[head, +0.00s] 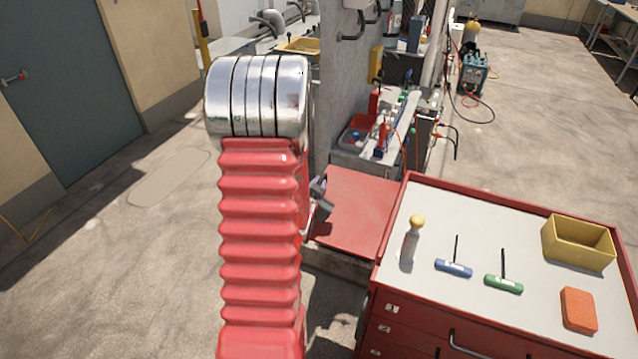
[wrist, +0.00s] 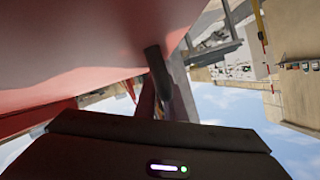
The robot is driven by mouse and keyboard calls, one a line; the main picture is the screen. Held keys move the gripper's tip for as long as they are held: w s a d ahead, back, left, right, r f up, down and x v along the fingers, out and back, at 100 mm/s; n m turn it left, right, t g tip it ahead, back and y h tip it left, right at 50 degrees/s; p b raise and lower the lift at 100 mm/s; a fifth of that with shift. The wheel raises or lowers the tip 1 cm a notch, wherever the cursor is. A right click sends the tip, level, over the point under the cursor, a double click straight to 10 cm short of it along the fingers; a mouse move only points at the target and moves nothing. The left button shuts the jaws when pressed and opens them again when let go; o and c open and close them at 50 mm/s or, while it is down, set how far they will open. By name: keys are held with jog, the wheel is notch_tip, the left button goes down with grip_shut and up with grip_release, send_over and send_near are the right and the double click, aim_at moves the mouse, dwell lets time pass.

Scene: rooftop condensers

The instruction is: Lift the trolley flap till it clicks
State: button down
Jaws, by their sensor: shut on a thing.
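The red trolley (head: 425,310) stands at the lower right in the head view, with a pale top. Its red flap (head: 358,210) sticks out from the trolley's left side, raised and roughly level; I cannot tell its exact angle. My gripper (head: 319,188) is at the flap's outer left edge, partly hidden behind my arm. In the wrist view the flap's red face (wrist: 80,45) fills the upper left, and my gripper (wrist: 157,82) is shut on its edge. The flap's hinge and any catch beneath it are hidden.
A cluttered bench (head: 375,150) stands behind the flap. Open floor (head: 130,270) lies left.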

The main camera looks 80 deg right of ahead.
jog(key=c, duration=2.1)
grip_release()
jog(key=shift+s, duration=0.25)
jog(key=shift+w, duration=0.1)
jog(key=shift+v, duration=3.75)
jog(key=shift+f, duration=0.1)
